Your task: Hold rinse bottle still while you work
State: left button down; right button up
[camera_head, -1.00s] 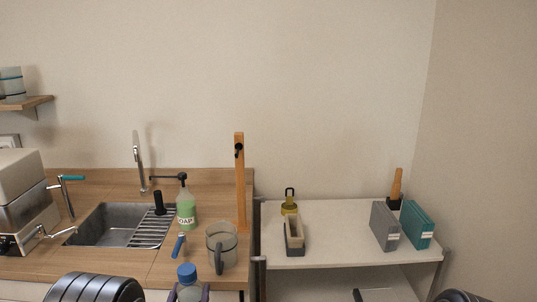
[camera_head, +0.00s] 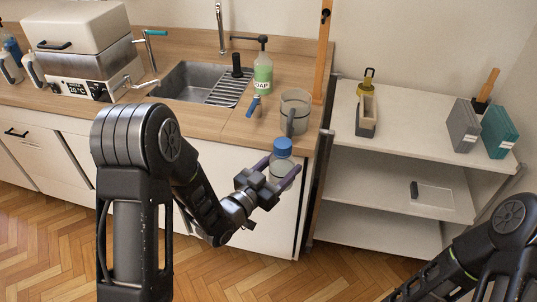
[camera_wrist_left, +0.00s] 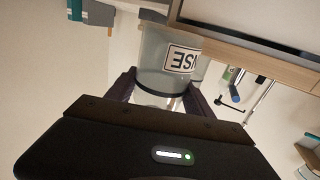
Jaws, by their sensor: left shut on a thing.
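The rinse bottle (camera_head: 282,171), clear with a blue cap, is upright between the fingers of my left gripper (camera_head: 279,175). They are shut on its body in front of the counter edge, with the cap above the fingers.
A white shelf unit (camera_head: 410,145) holds a grey holder and binders. The parquet floor in front is clear.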

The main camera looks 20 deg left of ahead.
pick_arm(q)
jog(key=s+d+f+m+g+h, duration=0.1)
jog(key=s+d+m+g+h, duration=0.4)
jog(key=d, duration=0.6)
jog(key=m+g+h, duration=0.2)
jog(key=g+h, duration=0.1)
jog(key=shift+s+d+f+m+h, duration=0.2)
jog(key=shift+f+m+h, duration=0.1)
jog(key=shift+f+m, duration=0.1)
pick_arm(e)
jog(key=shift+o, duration=0.9)
pick_arm(q)
jog(key=shift+w+a+r, duration=0.1)
pick_arm(e)
jog(key=shift+w, duration=0.1)
